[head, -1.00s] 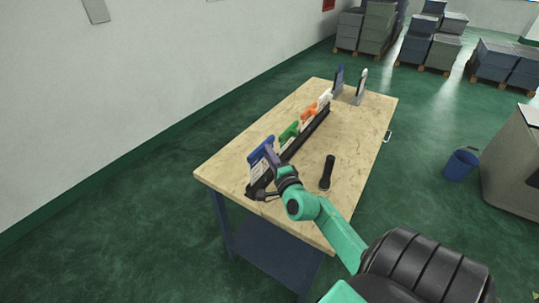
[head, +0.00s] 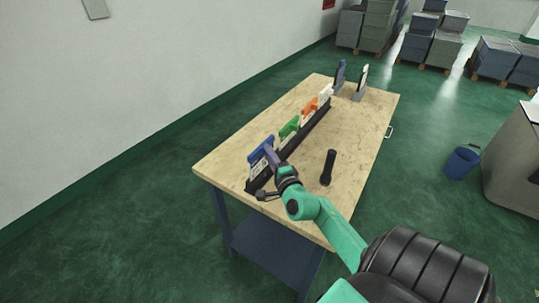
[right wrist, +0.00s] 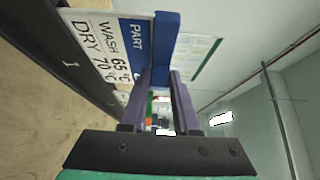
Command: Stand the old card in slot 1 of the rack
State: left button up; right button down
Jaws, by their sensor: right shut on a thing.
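The rack (head: 288,152) is a long black strip on the wooden table, with its near end close to the table's left front corner. A white card with a blue top edge (head: 260,149) stands at that near end. In the right wrist view this card (right wrist: 133,45) reads PART, WASH 65 °C, DRY 70 °C, beside the rack rail (right wrist: 88,58) marked 1. My right gripper (head: 271,155) is shut on the card's blue edge. Whether the card is fully seated is hard to tell. I cannot tell which card is the old one. My left gripper is not in view.
Cards with green (head: 289,127), orange (head: 311,106) and white (head: 326,92) tops stand farther along the rack.

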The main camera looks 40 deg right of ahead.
jog(key=shift+f+b, duration=0.7)
jog(key=shift+f, duration=0.2)
jog(key=c, duration=0.6)
grip_release()
jog(key=b+v, duration=0.3)
jog(key=v, duration=1.1)
jog(key=shift+s+r, duration=0.1)
jog(key=shift+s, duration=0.2)
